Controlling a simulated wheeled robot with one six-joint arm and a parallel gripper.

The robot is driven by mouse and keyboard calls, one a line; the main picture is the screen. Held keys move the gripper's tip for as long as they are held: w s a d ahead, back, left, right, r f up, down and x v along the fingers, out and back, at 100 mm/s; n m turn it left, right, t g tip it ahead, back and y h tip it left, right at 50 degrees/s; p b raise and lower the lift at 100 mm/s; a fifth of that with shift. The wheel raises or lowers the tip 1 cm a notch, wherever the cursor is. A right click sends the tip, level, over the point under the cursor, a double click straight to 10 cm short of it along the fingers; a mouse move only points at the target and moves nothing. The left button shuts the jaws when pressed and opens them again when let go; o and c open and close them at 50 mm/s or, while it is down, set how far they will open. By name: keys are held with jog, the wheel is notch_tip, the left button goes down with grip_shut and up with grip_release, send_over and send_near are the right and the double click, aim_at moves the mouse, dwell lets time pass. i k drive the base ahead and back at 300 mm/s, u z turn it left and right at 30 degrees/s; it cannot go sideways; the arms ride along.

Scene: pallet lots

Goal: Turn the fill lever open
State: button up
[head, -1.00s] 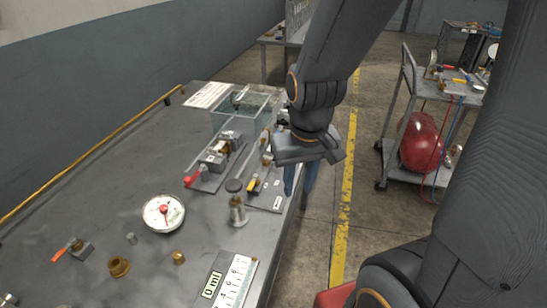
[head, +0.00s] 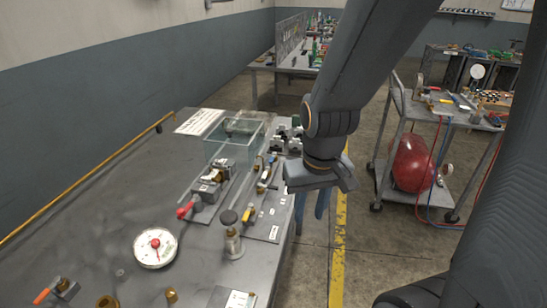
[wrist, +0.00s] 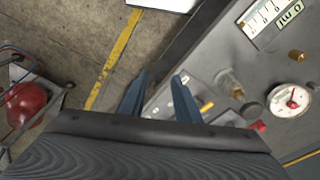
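A valve with a red lever handle (head: 186,209) is mounted on a plate on the bench, in front of a clear tank (head: 222,150). A yellow lever handle (head: 249,212) sits on a second plate to its right. The yellow handle also shows in the wrist view (wrist: 207,105), with the red one (wrist: 259,126) partly hidden. I cannot tell which is the fill lever. My gripper (head: 311,205) hangs just off the bench's right edge, apart from both levers. In the wrist view its two blue fingers (wrist: 159,95) are spread, with nothing between them.
A dark-capped brass fitting (head: 232,238) stands near the yellow lever. A round gauge (head: 155,248) and a loose orange-handled valve (head: 60,288) lie on the bench (head: 110,215). A cart with a red tank (head: 412,162) stands right, across open floor.

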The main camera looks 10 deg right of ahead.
aim_at(275, 153)
jog(key=u, duration=0.55)
jog(key=k, duration=1.3)
jog(key=u, duration=0.05)
jog(key=i, duration=0.5)
jog(key=z, duration=0.7)
jog(key=i, duration=1.05)
jog(key=u, duration=0.35)
